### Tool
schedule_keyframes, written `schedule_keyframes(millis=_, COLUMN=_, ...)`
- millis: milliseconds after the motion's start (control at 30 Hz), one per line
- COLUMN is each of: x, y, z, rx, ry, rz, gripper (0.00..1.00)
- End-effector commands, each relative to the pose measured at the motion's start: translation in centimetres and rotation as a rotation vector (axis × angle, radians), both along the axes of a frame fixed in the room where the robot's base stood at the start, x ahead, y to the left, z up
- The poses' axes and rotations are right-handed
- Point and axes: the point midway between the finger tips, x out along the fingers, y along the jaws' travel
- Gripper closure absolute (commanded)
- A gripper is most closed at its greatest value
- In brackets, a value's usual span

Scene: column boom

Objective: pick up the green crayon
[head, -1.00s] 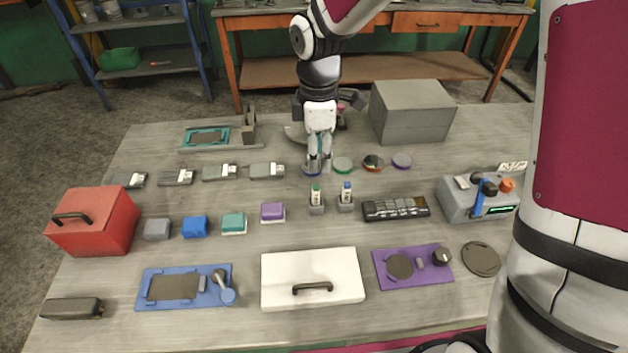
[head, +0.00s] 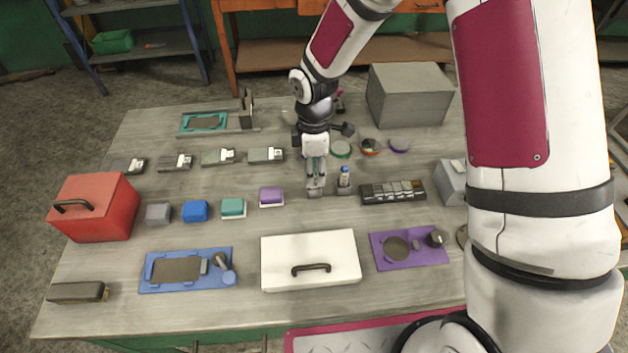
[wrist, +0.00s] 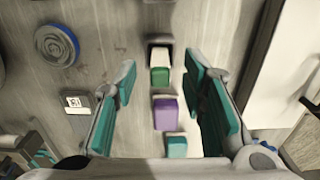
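My gripper (wrist: 162,66) is open, with one teal-padded finger on each side of the crayon and a gap on both sides.
A purple block (head: 271,196) is just left, and a black keypad strip (head: 392,191) lies farther right. A white lidded box (head: 310,256) is in front. Coloured discs (head: 340,148) lie behind.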

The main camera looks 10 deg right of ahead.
Motion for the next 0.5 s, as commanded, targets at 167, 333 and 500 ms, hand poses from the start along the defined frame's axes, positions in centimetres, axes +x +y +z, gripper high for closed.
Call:
schedule_keyframes(millis=167, x=-0.1, y=0.0, z=-2.1, rx=0.0, ry=0.001, rz=0.001, gripper=0.62)
schedule_keyframes(millis=333, x=0.0, y=0.0, z=-2.7, rx=0.0, ry=-0.002, rz=0.0, gripper=0.62)
schedule_keyframes(millis=500, x=0.0, y=0.0, z=-2.7, rx=0.0, ry=-0.001, rz=0.0, gripper=0.66)
